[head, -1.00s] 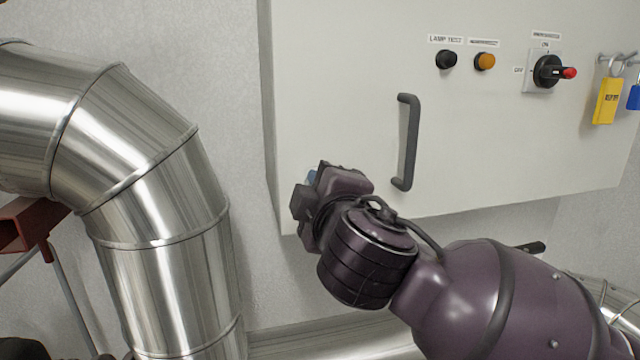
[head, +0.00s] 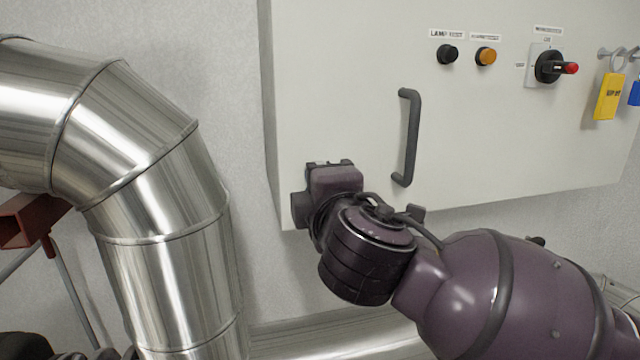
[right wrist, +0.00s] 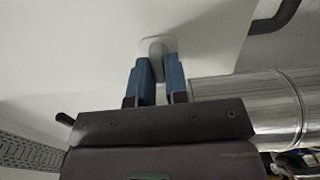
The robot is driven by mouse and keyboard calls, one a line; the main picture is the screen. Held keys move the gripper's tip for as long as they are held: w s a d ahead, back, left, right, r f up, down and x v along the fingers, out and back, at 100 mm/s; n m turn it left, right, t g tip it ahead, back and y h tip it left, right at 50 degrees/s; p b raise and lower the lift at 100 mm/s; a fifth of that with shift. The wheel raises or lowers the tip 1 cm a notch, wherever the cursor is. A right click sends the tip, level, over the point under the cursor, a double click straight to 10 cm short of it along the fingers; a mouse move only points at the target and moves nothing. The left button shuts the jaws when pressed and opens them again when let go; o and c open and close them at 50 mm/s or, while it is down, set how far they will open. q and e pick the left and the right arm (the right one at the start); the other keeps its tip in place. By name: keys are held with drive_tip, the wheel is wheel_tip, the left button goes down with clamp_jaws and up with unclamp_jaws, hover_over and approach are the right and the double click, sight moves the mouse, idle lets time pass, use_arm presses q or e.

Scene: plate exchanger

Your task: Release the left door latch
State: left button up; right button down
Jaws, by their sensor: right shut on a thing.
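The left door latch (right wrist: 156,48) is a small light-grey tab on a pale rounded plate, seen in the right wrist view on the cabinet face. My right gripper (right wrist: 159,72) has its two blue fingers on either side of the tab and is shut on it. In the head view the right gripper's dark purple body is at the cabinet's lower left; its fingers and the latch are hidden behind it. The white cabinet door (head: 340,90) looks closed. My left gripper is not in view.
A dark door handle (head: 409,138) stands out right of my right gripper. Buttons, a red-tipped rotary switch (head: 552,67) and a yellow padlock (head: 608,96) are higher up. A large shiny pipe (head: 165,205) bends down at the left, with a wall gap between it and the cabinet.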

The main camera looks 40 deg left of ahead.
drive_tip(key=c, duration=1.1)
unclamp_jaws()
drive_tip(key=shift+s+d, duration=0.1)
drive_tip(key=b+v, duration=0.2)
drive_tip(key=v, duration=0.8)
drive_tip(key=shift+s+d, duration=0.15)
drive_tip(key=shift+s, duration=0.1)
